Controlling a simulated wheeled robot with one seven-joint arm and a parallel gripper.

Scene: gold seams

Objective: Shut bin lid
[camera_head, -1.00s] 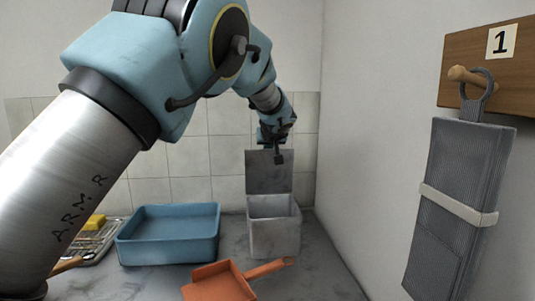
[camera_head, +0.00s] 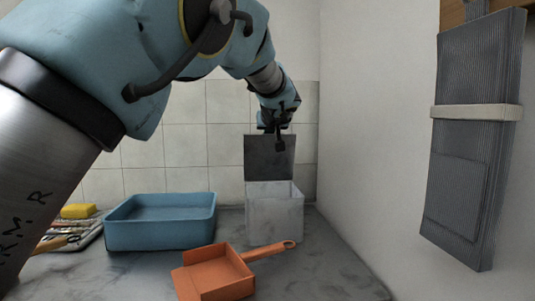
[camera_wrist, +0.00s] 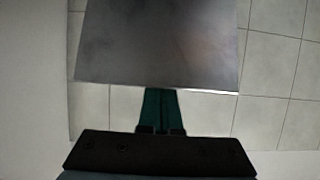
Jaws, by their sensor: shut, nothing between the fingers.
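The bin (camera_head: 273,218) is a pale grey box on the grey counter, near the wall corner. Its dark grey lid (camera_head: 266,160) stands upright at the back edge, so the bin is open. In the wrist view the lid (camera_wrist: 160,45) is a broad grey plate. My shut, empty fingers (camera_wrist: 161,110) run behind it, their tips hidden. Whether they touch the lid I cannot tell.
A blue basin (camera_head: 160,235) stands left of the bin. An orange dustpan (camera_head: 215,272) lies in front, its handle near the bin. A tray with a yellow sponge (camera_head: 78,211) is at far left. A grey ribbed item (camera_head: 470,140) hangs on the right wall.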

